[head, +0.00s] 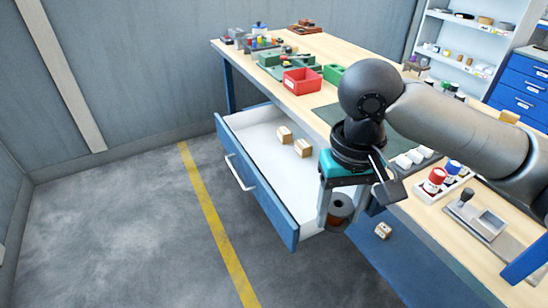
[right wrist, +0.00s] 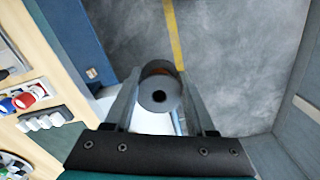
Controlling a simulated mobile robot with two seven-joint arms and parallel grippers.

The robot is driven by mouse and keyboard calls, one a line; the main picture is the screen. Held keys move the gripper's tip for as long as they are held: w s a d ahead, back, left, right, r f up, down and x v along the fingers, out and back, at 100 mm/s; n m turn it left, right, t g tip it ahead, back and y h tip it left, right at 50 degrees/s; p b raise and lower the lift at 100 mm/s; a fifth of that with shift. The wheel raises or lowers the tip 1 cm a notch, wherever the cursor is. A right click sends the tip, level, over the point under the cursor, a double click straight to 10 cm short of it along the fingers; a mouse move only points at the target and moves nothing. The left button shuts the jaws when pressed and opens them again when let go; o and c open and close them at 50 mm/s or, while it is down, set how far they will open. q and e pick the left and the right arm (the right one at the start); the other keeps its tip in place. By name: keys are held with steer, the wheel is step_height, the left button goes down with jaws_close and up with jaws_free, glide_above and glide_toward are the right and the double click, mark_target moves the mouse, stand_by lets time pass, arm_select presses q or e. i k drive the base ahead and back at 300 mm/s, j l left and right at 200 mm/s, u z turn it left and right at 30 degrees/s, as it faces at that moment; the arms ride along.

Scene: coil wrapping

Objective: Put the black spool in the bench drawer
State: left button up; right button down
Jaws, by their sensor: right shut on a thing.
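The black spool (head: 341,208) is held upright between the two fingers of my right gripper (head: 340,214). In the right wrist view the spool (right wrist: 160,97) shows its grey round end with a dark centre hole, and a little copper colour behind it. The right gripper (right wrist: 160,105) is shut on its sides. The bench drawer (head: 252,134) is pulled open, with a blue front and white inside. The spool is at the drawer's near right end in the head view; its height above the drawer floor is unclear. My left gripper is not in view.
Two small wooden blocks (head: 303,148) (head: 284,135) lie in the drawer, with bare floor around them. The bench top (head: 318,102) carries a red bin (head: 302,81), green parts and a tray of small spools (head: 436,182). A grey wall stands left.

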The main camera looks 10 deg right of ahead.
mark_target(315, 194)
steer(key=i+l+u, duration=0.4)
steer(key=l, duration=0.25)
steer(key=i+l+u, duration=0.2)
steer(key=l, duration=0.2)
steer(key=i+l, duration=0.2)
steer(key=l, duration=0.25)
